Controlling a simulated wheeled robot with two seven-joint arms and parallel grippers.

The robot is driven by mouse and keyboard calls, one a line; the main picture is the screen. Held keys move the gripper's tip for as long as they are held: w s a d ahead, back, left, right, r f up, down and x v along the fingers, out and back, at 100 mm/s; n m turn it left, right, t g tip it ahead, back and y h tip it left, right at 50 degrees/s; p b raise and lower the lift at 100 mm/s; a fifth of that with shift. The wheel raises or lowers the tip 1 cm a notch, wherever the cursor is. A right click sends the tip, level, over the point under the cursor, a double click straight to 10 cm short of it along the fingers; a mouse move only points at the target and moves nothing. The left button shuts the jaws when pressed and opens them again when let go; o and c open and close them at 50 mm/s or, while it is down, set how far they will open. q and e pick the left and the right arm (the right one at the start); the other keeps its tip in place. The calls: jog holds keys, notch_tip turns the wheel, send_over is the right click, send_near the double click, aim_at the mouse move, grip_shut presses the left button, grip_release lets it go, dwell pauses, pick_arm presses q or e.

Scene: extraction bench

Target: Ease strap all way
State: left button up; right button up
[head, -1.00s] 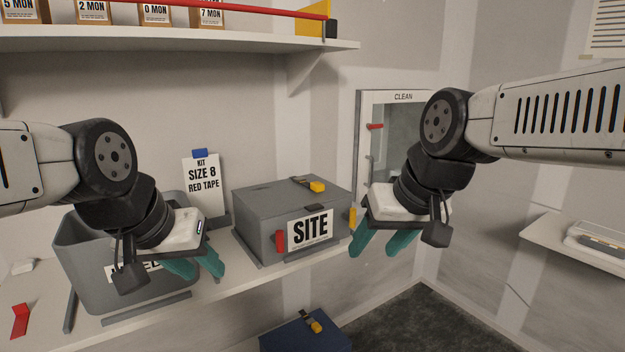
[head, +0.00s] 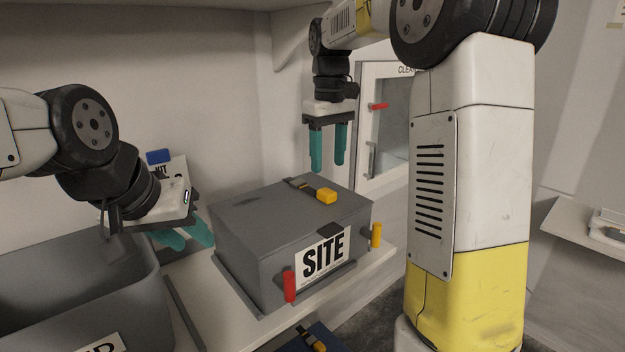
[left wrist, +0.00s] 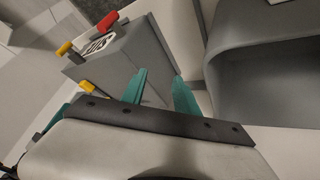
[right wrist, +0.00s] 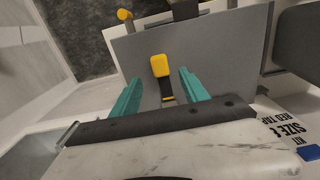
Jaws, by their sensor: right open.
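A grey box (head: 262,222) with a SITE label (head: 323,254) stands on the shelf. A dark strap (head: 296,184) with a yellow end tab (head: 326,196) lies on its lid. A red tab (head: 290,287) and an orange tab (head: 376,235) show at its front. My right gripper (head: 328,168) is open and empty above the rear of the lid, fingers down. In the right wrist view the strap's yellow tab (right wrist: 160,66) shows between and beyond its open fingers, apart from them.
A grey open bin (head: 150,290) stands at the lower left. A kit card (head: 178,168) with a blue clip stands behind my left gripper. A cabinet marked CLEAN (head: 366,125) is on the wall beyond the box. A dark blue case (head: 315,340) with a strap sits below the shelf.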

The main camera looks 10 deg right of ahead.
aim_at(326, 190)
jog(key=shift+w+a+f, duration=0.1)
jog(key=shift+w+f, duration=0.05)
jog(key=shift+f, duration=0.15)
notch_tip(326, 190, down, 7)
jog(key=shift+f, duration=0.1)
grip_shut()
dwell(1.5)
